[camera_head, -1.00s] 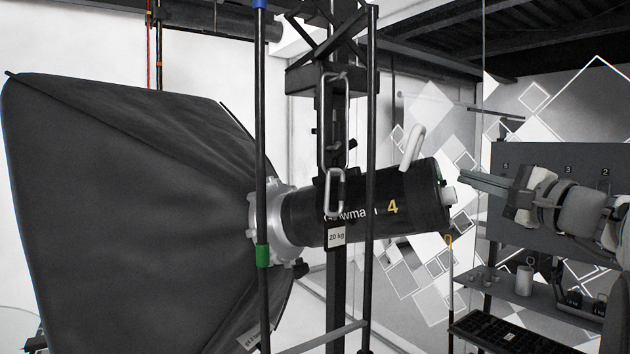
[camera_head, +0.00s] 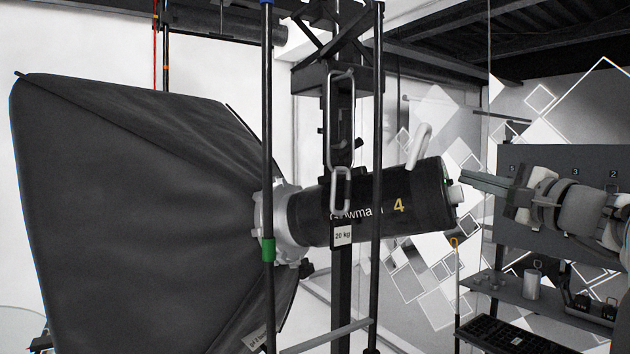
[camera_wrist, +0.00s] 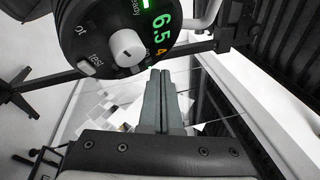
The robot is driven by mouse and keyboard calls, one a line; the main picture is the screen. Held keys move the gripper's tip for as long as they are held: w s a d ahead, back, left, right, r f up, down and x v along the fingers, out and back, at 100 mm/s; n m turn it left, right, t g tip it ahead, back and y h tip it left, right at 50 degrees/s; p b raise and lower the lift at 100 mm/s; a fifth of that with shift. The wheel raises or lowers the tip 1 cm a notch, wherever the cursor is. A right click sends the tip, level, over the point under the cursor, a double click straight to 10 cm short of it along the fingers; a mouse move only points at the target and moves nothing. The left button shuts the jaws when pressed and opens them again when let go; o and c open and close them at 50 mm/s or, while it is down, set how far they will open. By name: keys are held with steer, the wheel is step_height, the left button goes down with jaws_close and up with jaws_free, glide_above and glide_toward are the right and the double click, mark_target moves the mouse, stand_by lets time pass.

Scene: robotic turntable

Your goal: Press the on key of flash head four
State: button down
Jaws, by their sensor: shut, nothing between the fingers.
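Flash head four (camera_head: 305,215) is a black cylinder with a yellow 4, in the middle of the head view, its rear end facing right. My gripper (camera_head: 463,180) points left, its shut, empty fingers close by that rear end. In the wrist view the round rear panel (camera_wrist: 105,35) shows a pale knob (camera_wrist: 127,44), a green display reading 6.5 (camera_wrist: 161,23), a lit green "ready" lamp (camera_wrist: 145,4) and a white test key (camera_wrist: 87,68). My fingertips (camera_wrist: 158,74) appear at the panel's lower right edge; I cannot tell whether they touch. I cannot make out a key marked on.
A large black softbox (camera_head: 140,200) fills the left. A pale handle (camera_head: 419,146) rises above the head's rear. Dark upright poles (camera_head: 377,120) stand in front of the head. A shelf (camera_head: 525,291) with a cup and weights is at lower right.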

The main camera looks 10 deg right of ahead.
steer(key=shift+w+a+f+b, duration=0.1)
steer(key=shift+w+a+b, duration=0.15)
steer(key=shift+a+b, duration=0.15)
stand_by(0.3)
steer(key=shift+d, duration=0.1)
steer(key=shift+s+d+r, duration=0.2)
steer(key=shift+s+d, duration=0.3)
steer(key=shift+d, duration=0.15)
steer(key=s+d+r+p, duration=0.1)
steer(key=s+d, duration=0.2)
steer(key=d, duration=0.1)
steer(key=shift+s+d+r, duration=0.3)
steer(key=shift+s, duration=0.05)
stand_by(0.4)
